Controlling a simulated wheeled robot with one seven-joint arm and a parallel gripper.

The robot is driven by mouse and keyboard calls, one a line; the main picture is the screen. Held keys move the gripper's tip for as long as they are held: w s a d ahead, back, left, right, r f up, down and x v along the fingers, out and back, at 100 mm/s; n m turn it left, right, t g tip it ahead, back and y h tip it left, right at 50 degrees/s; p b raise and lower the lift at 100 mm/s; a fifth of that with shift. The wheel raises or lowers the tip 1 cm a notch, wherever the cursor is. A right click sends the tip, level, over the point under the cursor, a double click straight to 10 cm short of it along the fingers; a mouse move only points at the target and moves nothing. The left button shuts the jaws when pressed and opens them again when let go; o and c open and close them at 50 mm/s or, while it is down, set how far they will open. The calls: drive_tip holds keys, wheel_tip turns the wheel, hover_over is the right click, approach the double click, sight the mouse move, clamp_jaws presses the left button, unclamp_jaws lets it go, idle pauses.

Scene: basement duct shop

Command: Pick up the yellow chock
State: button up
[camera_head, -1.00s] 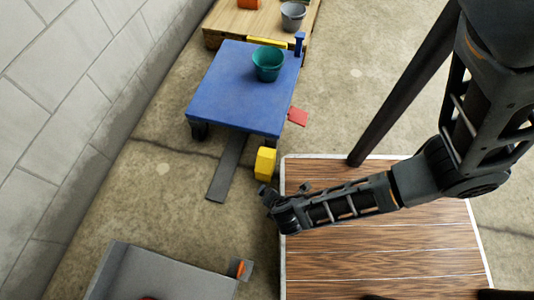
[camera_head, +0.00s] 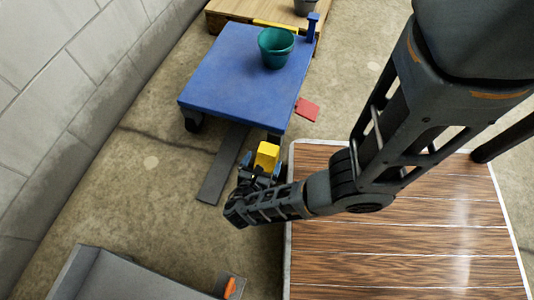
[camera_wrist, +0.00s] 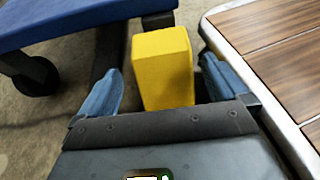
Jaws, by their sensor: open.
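The yellow chock (camera_head: 267,156) stands on the floor between the blue cart and the wood-topped platform. It also shows in the wrist view (camera_wrist: 162,68), upright between my two blue fingertips. My gripper (camera_head: 262,168) is open around or just short of the chock, with one finger on each side. In the wrist view my gripper (camera_wrist: 160,90) shows a gap on the left of the chock and a narrower one on the right. The chock's lower part is hidden by the gripper body.
The blue cart (camera_head: 235,75) carries a green bucket (camera_head: 276,47). The wood-topped platform (camera_head: 400,250) lies close right of the chock. A dark grey strip (camera_head: 222,170) and a red piece (camera_head: 308,110) lie on the floor. A grey bin (camera_head: 95,280) stands at lower left.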

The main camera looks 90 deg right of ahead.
sight(265, 159)
drive_tip(key=shift+b+x, duration=0.7)
drive_tip(key=shift+x, duration=1.3)
drive_tip(key=shift+s, duration=0.15)
drive_tip(key=shift+c, duration=0.3)
drive_tip(key=shift+a, duration=0.1)
drive_tip(key=c, duration=1.6)
